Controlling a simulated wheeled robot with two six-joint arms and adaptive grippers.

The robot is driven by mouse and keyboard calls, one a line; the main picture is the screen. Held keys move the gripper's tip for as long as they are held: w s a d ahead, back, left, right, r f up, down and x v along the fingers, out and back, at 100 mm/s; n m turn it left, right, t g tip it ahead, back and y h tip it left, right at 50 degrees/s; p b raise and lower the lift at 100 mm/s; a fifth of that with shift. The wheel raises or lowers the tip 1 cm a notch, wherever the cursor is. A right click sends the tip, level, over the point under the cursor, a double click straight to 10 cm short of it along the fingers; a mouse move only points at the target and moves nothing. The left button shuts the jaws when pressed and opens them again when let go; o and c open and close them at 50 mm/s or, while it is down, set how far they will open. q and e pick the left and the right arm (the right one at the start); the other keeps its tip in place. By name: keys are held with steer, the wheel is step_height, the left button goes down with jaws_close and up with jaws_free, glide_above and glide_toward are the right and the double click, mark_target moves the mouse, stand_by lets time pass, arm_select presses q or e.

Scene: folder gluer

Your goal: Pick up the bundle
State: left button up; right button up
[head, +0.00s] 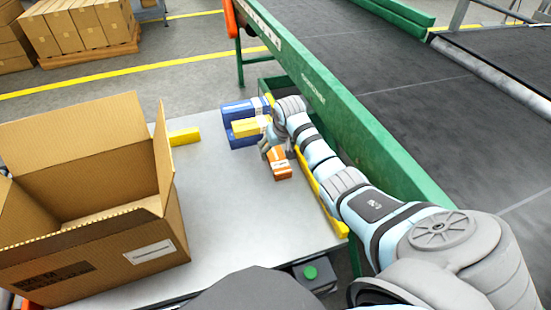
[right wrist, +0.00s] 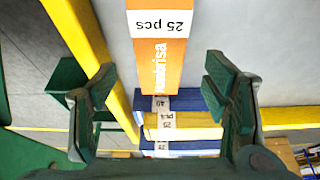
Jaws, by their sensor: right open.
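An orange bundle (head: 283,173) with a white label lies on the grey table near its right yellow edge. It also shows in the right wrist view (right wrist: 158,60), with "25 pcs" on its label. My right gripper (head: 275,154) is at the bundle's far end. In the right wrist view its open fingers (right wrist: 162,85) stand on either side of the orange bundle's end, with gaps to both. Beyond it lie blue bundles (head: 240,108) and a yellow bundle (head: 248,127), partly hidden by the gripper in the head view. My left gripper is not in view.
An open cardboard box (head: 95,235) stands on the left of the table (head: 225,215). A yellow edge strip (head: 310,180) and the green conveyor frame (head: 340,120) run along the right side. The table middle is clear. A green button (head: 310,272) is at the front.

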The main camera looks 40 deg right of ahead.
mark_target(277, 156)
steer(key=f+b, duration=0.1)
steer(key=f, duration=0.1)
steer(key=f+b, duration=0.1)
steer(key=shift+w+d+f, duration=0.15)
steer(key=shift+w+f, duration=0.05)
steer(key=shift+f, duration=0.2)
steer(key=shift+w+f+b, duration=0.2)
steer(key=shift+f+b, duration=0.15)
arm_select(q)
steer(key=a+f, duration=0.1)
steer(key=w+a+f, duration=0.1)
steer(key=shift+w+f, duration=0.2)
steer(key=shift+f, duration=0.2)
arm_select(e)
steer(key=shift+r, duration=0.1)
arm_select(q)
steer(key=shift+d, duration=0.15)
arm_select(e)
steer(key=shift+r, duration=0.1)
steer(key=c, duration=1.3)
